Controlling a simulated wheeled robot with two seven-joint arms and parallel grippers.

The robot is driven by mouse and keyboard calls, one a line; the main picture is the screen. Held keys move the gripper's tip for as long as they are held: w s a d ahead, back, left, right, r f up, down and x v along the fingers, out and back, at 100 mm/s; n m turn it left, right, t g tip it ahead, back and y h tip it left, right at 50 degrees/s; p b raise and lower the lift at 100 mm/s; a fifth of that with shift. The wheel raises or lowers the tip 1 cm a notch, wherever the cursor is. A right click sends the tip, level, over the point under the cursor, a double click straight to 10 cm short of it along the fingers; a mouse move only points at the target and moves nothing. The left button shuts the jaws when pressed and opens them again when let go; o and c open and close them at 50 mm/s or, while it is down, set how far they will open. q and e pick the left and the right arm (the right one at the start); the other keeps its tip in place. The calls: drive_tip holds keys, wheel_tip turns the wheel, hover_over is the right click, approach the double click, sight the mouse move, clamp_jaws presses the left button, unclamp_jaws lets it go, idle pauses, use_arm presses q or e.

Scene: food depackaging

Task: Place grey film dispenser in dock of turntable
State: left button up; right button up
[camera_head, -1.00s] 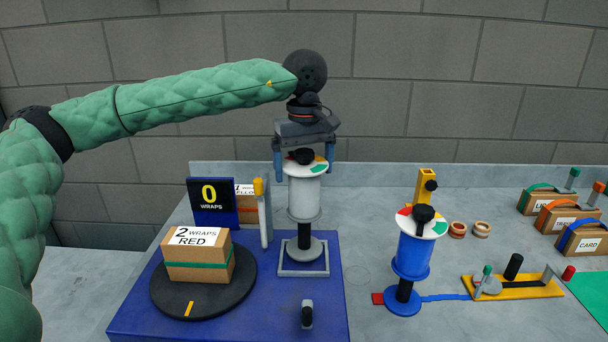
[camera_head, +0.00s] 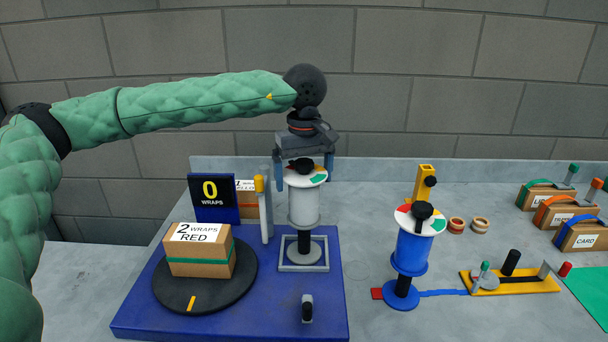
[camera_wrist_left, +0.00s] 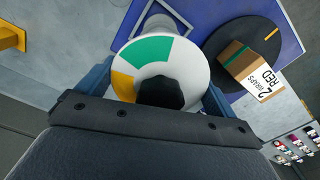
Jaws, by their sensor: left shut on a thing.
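The grey film dispenser (camera_head: 303,206) stands upright, with a white, green and orange disc and a black knob on top. My left gripper (camera_head: 304,170) comes down from above with its blue fingers shut on it, one on either side of the top. The dispenser's round base is within the outline of the square dock frame (camera_head: 281,268) on the blue turntable base (camera_head: 250,318); I cannot tell whether it touches the bottom. In the left wrist view the dispenser's top disc (camera_wrist_left: 153,49) lies between the fingers and hides most of the dock. My right gripper is out of view.
A box marked 2 wraps red (camera_head: 199,260) sits on the black turntable disc (camera_head: 178,299). A "0 wraps" sign (camera_head: 211,199) and a post (camera_head: 264,210) stand close left of the dispenser. A blue dispenser (camera_head: 411,252) stands to the right, with open table between.

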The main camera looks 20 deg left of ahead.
use_arm(q)
drive_tip(key=o, duration=1.4)
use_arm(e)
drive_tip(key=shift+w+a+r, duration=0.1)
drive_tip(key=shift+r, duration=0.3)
